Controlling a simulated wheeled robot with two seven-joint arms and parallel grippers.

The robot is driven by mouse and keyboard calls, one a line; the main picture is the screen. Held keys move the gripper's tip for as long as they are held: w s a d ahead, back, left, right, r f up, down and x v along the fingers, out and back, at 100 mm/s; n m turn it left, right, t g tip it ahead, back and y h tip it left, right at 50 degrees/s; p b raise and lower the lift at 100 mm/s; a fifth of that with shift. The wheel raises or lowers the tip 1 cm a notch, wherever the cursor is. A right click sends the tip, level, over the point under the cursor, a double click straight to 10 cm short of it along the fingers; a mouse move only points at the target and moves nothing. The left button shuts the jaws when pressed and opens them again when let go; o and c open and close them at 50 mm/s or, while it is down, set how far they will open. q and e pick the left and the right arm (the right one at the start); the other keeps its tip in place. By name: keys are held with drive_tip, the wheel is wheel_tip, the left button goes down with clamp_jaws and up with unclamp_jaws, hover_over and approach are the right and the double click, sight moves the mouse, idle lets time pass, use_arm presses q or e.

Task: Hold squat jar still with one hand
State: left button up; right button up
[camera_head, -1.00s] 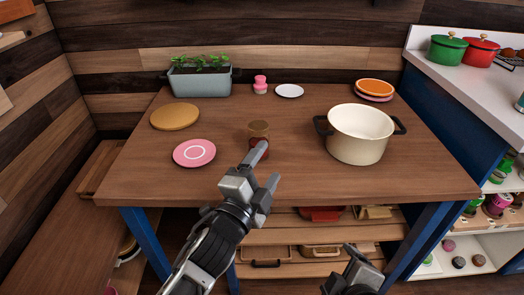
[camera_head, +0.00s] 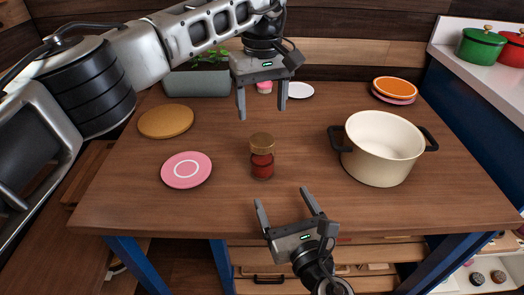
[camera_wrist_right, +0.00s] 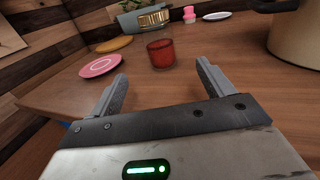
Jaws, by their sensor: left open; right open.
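The squat jar (camera_head: 262,165) stands upright on the table, red in its lower part with a brown lid on top. My left gripper (camera_head: 262,113) is open and empty, fingers pointing down, above and behind the jar in the head view. My right gripper (camera_head: 282,197) is open and empty at the table's front edge, fingers pointing toward the jar but apart from it. In the right wrist view the jar's red part (camera_wrist_right: 161,55) shows beyond and between the open fingers (camera_wrist_right: 163,82).
A cream pot (camera_head: 383,150) stands right of the jar. A pink plate (camera_head: 175,180) and a round tan board (camera_head: 166,122) lie to the left. A grey planter (camera_head: 195,84), a white plate (camera_head: 300,91) and stacked plates (camera_head: 395,88) are at the back. The table around the jar is clear.

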sight(261, 154)
use_arm(q)
drive_tip(key=shift+r, duration=0.15)
use_arm(e)
drive_tip(key=shift+w+a, duration=0.15)
drive_tip(key=shift+w, duration=0.2)
use_arm(q)
drive_tip(key=shift+s, duration=0.2)
use_arm(e)
drive_tip(key=x, duration=1.4)
drive_tip(key=shift+w+a, duration=0.15)
drive_tip(key=shift+w, duration=0.2)
clamp_jaws()
use_arm(q)
drive_tip(key=m, duration=0.4)
drive_tip(key=shift+f+m, duration=0.3)
drive_tip(key=shift+f, duration=0.05)
wheel_tip(261, 154, down, 7)
drive_tip(key=shift+f, duration=0.2)
